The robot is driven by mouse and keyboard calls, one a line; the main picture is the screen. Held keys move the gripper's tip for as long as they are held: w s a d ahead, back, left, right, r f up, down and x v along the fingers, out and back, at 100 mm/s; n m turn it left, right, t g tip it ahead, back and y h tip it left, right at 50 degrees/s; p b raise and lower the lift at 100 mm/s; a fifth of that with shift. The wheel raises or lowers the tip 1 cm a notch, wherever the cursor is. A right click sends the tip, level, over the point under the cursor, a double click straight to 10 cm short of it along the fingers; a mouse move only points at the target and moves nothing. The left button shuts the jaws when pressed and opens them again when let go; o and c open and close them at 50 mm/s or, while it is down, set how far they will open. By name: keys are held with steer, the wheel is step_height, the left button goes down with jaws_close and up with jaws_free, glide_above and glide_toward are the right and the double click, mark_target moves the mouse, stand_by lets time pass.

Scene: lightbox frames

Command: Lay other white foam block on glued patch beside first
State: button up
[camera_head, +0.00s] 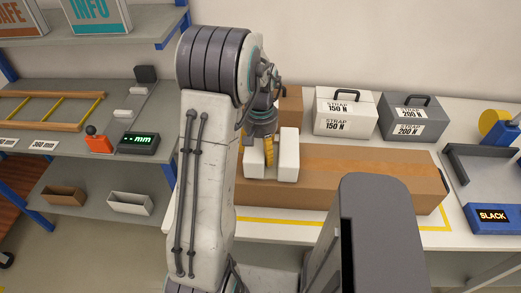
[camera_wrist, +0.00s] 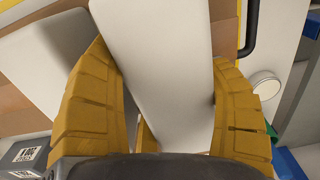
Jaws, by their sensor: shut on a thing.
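Two white foam blocks show side by side at the long cardboard box (camera_head: 345,180) in the head view: a left one (camera_head: 254,160) and a right one (camera_head: 288,155). My gripper (camera_head: 264,145) is over the left one, with a yellow finger in the narrow gap between them. In the wrist view, my gripper's yellow fingers (camera_wrist: 160,105) are shut on one white foam block (camera_wrist: 160,60). The other block (camera_wrist: 45,60) lies outside the left finger. I cannot tell whether the held block touches the box. The glued patch cannot be made out.
A white case (camera_head: 345,113) and a grey case (camera_head: 413,118) marked STRAP stand behind the box. A grey tray (camera_head: 480,170) with a blue SLACK display (camera_head: 492,217) is at the right. Shelves (camera_head: 70,150) stand at the left. A yellow line marks the table front.

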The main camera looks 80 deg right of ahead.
mark_target(260, 141)
steer(key=shift+f, duration=0.3)
steer(key=shift+f, duration=0.15)
steer(key=o, duration=1)
steer(key=shift+c, duration=0.2)
step_height(260, 141, up, 12)
steer(key=shift+f, duration=0.1)
steer(key=shift+w+r, duration=0.1)
steer(key=shift+r, duration=0.2)
